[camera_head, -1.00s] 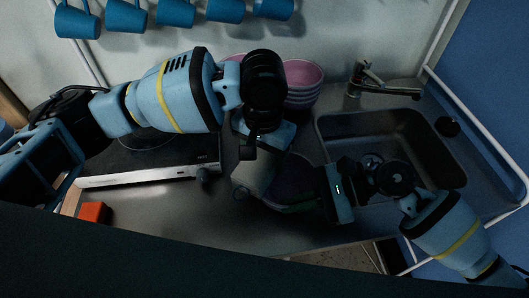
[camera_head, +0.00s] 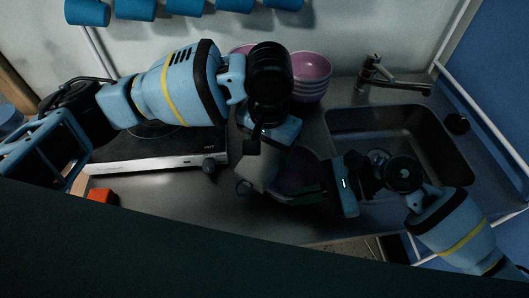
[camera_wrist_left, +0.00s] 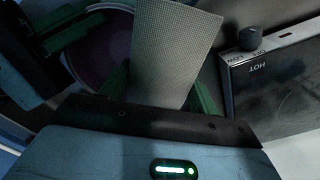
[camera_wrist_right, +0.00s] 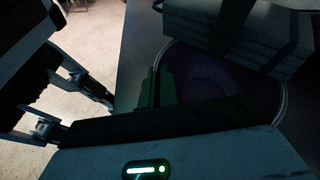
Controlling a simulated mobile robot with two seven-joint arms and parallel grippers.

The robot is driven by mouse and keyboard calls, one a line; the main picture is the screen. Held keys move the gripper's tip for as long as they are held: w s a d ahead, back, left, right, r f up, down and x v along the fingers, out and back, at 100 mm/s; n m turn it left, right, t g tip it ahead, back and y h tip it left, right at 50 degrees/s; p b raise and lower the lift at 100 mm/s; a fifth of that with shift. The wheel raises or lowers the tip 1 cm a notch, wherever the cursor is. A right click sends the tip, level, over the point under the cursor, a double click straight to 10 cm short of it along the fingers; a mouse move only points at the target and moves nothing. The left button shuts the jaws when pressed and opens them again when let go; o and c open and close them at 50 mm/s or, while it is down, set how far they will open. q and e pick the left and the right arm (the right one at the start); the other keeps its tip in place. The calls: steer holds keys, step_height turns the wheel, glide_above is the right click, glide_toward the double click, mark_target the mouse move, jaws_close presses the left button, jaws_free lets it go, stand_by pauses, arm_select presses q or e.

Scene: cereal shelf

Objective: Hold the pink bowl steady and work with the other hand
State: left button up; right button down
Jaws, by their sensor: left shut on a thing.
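The pink bowl (camera_head: 291,176), purplish in shadow, stands on the counter in front of the sink's left side. Its inside also shows in the right wrist view (camera_wrist_right: 212,82) and left wrist view (camera_wrist_left: 108,48). My left gripper (camera_head: 262,148) is shut on a pale grey container (camera_head: 259,172), which hangs over the bowl's left side; a small loop shows at its lower left. The container's textured side fills the middle of the left wrist view (camera_wrist_left: 172,45). My right gripper (camera_head: 305,193) has its green fingers at the bowl's near right rim; their grip is too dark to tell.
Stacked pink bowls (camera_head: 311,78) stand behind my left gripper. The sink (camera_head: 425,130) with its tap (camera_head: 385,78) is at right. A hob (camera_head: 150,163) and a red-orange block (camera_head: 101,197) are at left. Blue mugs (camera_head: 183,9) hang above.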

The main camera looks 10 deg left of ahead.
arm_select(q)
steer(key=shift+w+d+f, duration=0.15)
steer(key=shift+w+d, duration=0.05)
steer(key=shift+w, duration=0.3)
arm_select(e)
steer(key=shift+s+f, duration=0.1)
steer(key=shift+f, duration=0.3)
arm_select(q)
steer(key=shift+w+d, duration=0.2)
steer(key=shift+w, duration=0.4)
steer(key=shift+w+d, duration=0.2)
steer(key=shift+w, duration=0.4)
steer(key=shift+s, duration=0.1)
steer(key=shift+s+a, duration=0.25)
steer(key=shift+s, duration=0.35)
steer(key=shift+s+a, duration=0.2)
steer(key=shift+s, duration=0.35)
steer(key=shift+s, duration=0.1)
steer(key=shift+s+a, duration=0.2)
steer(key=shift+s, duration=0.35)
steer(key=shift+s+a, duration=0.2)
steer(key=shift+s, duration=0.3)
steer(key=shift+w+d, duration=0.2)
steer(key=shift+w, duration=0.4)
steer(key=shift+w+d, duration=0.2)
steer(key=shift+w, duration=0.4)
